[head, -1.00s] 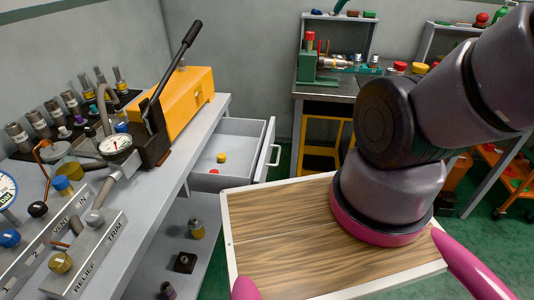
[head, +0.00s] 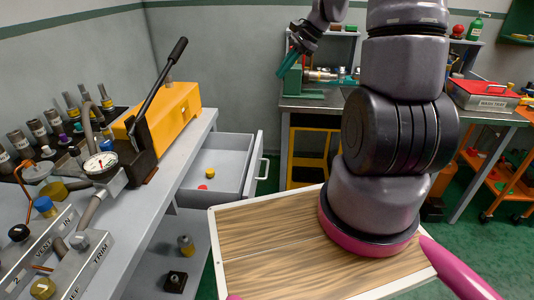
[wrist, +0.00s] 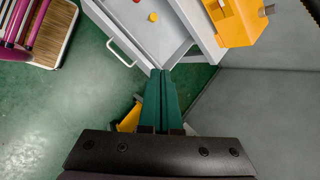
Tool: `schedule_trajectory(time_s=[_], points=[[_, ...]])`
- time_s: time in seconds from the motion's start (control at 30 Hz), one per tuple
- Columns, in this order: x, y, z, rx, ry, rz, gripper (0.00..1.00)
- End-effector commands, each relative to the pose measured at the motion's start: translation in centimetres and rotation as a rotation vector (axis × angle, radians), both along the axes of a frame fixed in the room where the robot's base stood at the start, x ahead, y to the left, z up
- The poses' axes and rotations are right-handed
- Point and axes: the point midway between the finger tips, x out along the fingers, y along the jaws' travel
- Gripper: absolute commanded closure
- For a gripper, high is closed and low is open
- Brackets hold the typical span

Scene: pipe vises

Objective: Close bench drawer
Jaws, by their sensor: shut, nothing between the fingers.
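The bench drawer (head: 232,150) is a light grey box pulled out from the grey bench at the left, with a white bar handle (head: 264,169) on its front. It stands open, with a yellow knob and a red piece inside. In the wrist view the open drawer (wrist: 172,38) is at the top, with its handle (wrist: 121,53) left of my fingers. My gripper (head: 281,74) has dark teal fingers held together and empty, high beyond the drawer in the head view. In the wrist view the fingertips (wrist: 161,72) appear close to a drawer front corner; contact cannot be told.
A yellow box with a black lever (head: 168,80) and a pressure gauge (head: 100,163) stand on the bench top (head: 178,178). A back table with a green vise (head: 305,82) lies beyond. An orange cart (head: 497,178) is at the right. Green floor is open near the drawer front.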

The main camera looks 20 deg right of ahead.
Motion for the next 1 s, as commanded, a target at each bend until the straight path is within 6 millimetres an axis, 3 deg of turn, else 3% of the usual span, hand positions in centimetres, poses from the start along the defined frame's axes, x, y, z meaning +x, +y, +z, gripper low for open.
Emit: schedule_trajectory(time_s=[0.03, 0.27, 0.4, 0.53, 0.7, 0.87, 1.0], points=[[0.9, -0.8, -2.5, 0.035, 0.043, -0.046, 1.0], [4.1, -3.8, -13.2, 0.189, 0.199, -0.265, 1.0], [4.7, -5.4, -20.2, 0.274, 0.288, -0.401, 1.0], [4.4, -6.5, -25.6, 0.333, 0.355, -0.505, 1.0], [4.0, -7.1, -29.4, 0.373, 0.398, -0.582, 1.0], [4.2, -6.8, -30.6, 0.382, 0.406, -0.597, 1.0], [4.6, -5.5, -32.0, 0.382, 0.408, -0.596, 1.0]])
